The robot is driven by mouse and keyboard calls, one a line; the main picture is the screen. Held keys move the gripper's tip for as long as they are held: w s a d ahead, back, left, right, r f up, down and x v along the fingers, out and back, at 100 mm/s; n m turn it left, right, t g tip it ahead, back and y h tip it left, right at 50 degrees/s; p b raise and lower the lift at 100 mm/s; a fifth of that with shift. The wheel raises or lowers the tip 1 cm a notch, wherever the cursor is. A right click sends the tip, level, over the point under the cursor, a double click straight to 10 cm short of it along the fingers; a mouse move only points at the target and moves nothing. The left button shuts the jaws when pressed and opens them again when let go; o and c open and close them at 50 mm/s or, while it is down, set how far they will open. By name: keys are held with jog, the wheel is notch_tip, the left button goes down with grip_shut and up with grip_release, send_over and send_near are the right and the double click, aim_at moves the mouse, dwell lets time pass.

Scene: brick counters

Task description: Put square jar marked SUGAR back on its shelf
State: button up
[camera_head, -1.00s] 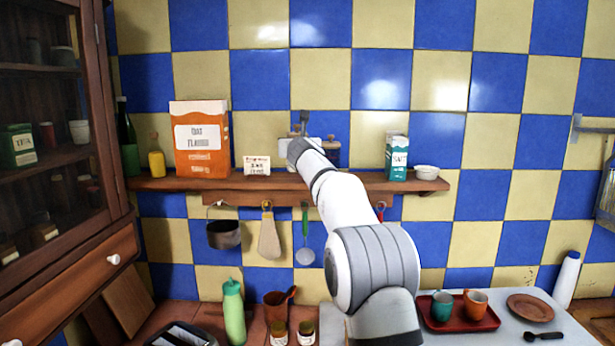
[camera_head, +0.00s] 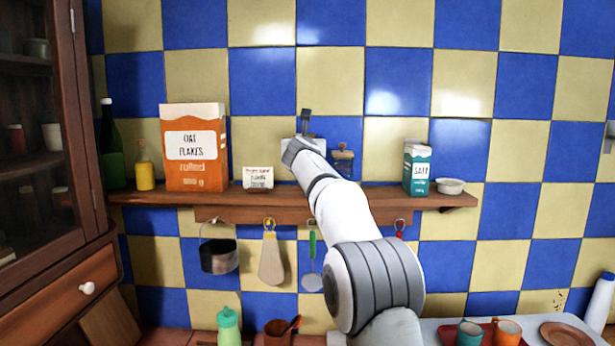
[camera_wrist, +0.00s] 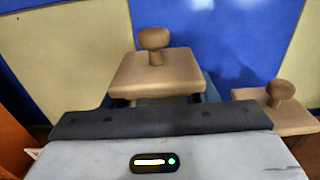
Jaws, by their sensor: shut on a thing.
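My gripper (camera_head: 304,146) is above the wall shelf (camera_head: 150,197), between the small white card and a second jar. In the wrist view a square jar with a flat wooden lid and round knob (camera_wrist: 157,72) stands upright right in front of my gripper (camera_wrist: 160,121), which is shut on it. The lid hides most of its body, and no SUGAR marking shows. In the head view my arm hides most of this jar. A similar jar (camera_head: 343,161) stands on the shelf just to the right; its lid shows in the wrist view (camera_wrist: 277,112).
On the shelf are an oat flakes box (camera_head: 195,150), a white card (camera_head: 258,177), a salt box (camera_head: 417,168) and a small bowl (camera_head: 450,186). Utensils and a pot (camera_head: 219,256) hang below. A cabinet (camera_head: 45,150) stands at left.

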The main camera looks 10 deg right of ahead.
jog(key=shift+d+f, duration=0.15)
jog(key=shift+f, duration=0.4)
jog(key=shift+s+f+b, duration=0.15)
jog(key=shift+f+b, duration=0.25)
jog(key=shift+b, duration=0.1)
jog(key=shift+f+b, duration=1)
jog(key=shift+f, duration=0.4)
jog(key=shift+f, duration=0.15)
jog(key=o, duration=1.3)
jog(key=s+b, duration=0.2)
jog(key=s, duration=0.2)
jog(key=s+a+b, duration=0.1)
jog(key=s, duration=0.3)
jog(key=s+a+b, duration=0.1)
jog(key=s+b, duration=0.1)
jog(key=s, duration=0.1)
jog(key=shift+s+a+b, duration=0.1)
jog(key=shift+s+b, duration=0.25)
jog(key=shift+s, duration=0.05)
jog(key=shift+s, duration=0.1)
